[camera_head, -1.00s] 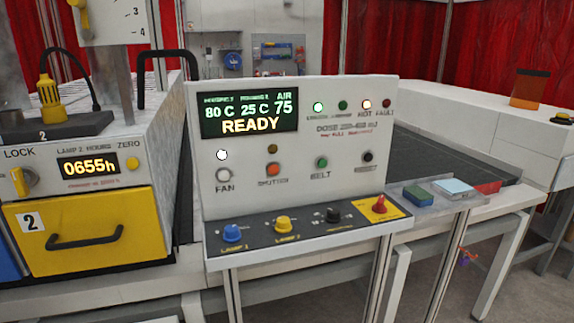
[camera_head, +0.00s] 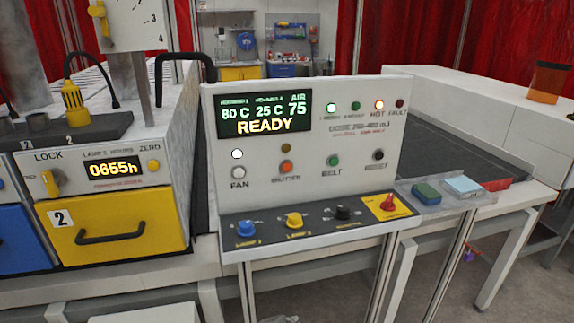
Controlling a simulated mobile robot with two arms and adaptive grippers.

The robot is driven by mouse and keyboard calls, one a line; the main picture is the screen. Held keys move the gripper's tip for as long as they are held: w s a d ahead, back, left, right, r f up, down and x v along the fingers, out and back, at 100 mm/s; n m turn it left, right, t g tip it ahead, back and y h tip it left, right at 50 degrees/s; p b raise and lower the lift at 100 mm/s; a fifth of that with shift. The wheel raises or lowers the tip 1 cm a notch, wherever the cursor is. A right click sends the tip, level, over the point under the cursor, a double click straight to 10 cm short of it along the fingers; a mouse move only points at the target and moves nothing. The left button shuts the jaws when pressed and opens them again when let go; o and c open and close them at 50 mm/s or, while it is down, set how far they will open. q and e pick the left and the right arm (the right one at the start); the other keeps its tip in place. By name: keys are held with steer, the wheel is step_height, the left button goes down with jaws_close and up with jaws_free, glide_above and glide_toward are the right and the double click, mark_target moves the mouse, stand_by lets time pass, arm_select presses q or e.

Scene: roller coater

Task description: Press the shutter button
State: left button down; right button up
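The shutter button (camera_head: 286,167) is a small orange round button on the upright face of the white control panel (camera_head: 385,150). Its blurred label reads like "SHUTTER". Nothing covers the shutter button. Neither of my grippers shows in the head view.
Blue, yellow and black knobs and a red switch (camera_head: 388,202) line the panel's sloped lower shelf. A machine with a yellow drawer (camera_head: 150,215) marked 2 stands left. A tray with green and light blue blocks (camera_head: 462,185) is right. A dark conveyor belt (camera_head: 450,150) runs behind.

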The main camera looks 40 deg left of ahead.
mark_target(287, 167)
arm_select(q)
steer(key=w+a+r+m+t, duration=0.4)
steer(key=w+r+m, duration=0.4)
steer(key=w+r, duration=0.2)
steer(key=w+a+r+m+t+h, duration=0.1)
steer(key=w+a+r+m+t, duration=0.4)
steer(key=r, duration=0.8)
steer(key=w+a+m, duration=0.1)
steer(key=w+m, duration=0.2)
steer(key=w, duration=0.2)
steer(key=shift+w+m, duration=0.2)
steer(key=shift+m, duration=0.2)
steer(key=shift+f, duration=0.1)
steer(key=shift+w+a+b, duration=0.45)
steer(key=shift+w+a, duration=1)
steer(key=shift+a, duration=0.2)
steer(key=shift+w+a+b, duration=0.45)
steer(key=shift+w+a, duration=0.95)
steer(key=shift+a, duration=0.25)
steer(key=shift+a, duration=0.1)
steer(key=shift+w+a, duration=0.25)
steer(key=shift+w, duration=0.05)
